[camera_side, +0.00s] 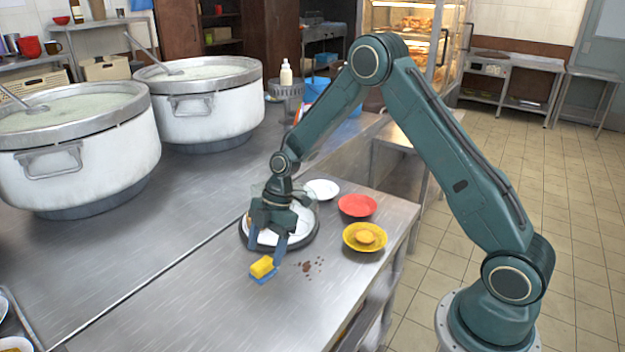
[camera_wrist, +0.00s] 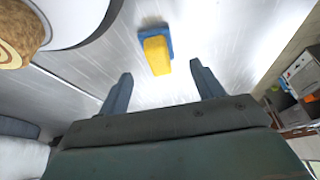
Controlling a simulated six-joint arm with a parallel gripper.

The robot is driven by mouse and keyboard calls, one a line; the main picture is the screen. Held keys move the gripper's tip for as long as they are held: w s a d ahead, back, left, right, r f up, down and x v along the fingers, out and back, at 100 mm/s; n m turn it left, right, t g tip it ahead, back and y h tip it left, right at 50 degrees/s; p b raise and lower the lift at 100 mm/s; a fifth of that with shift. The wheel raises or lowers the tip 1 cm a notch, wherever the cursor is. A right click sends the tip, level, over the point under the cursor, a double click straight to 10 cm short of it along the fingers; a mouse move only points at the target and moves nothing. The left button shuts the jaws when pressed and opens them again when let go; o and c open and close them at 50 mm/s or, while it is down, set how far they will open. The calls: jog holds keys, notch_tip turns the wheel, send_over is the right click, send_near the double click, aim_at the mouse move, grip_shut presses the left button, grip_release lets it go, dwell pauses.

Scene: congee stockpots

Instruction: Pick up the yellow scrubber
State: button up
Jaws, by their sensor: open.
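The yellow scrubber (camera_side: 262,266) lies on the steel table with a blue part under it, close to the table's front part in the side view. In the wrist view the scrubber (camera_wrist: 157,57) is beyond the fingertips, roughly centred between them, yellow end nearer and blue end farther. My gripper (camera_side: 266,244) is open and empty, pointing down just above and beside the scrubber. In the wrist view my gripper (camera_wrist: 160,70) shows both fingers apart, with clear table between them. I cannot tell whether a finger touches the scrubber.
A dark-rimmed round white dish (camera_side: 312,236) is right behind my gripper. A white plate (camera_side: 321,189), red plate (camera_side: 357,205) and yellow plate (camera_side: 364,248) line the right edge. Dark crumbs (camera_side: 307,267) lie right of the scrubber. Large stockpots (camera_side: 205,110) stand at left.

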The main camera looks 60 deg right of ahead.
aim_at(263, 261)
jog(key=shift+x, duration=2.35)
jog(key=shift+d, duration=0.1)
jog(key=shift+c, duration=0.3)
jog(key=c, duration=1)
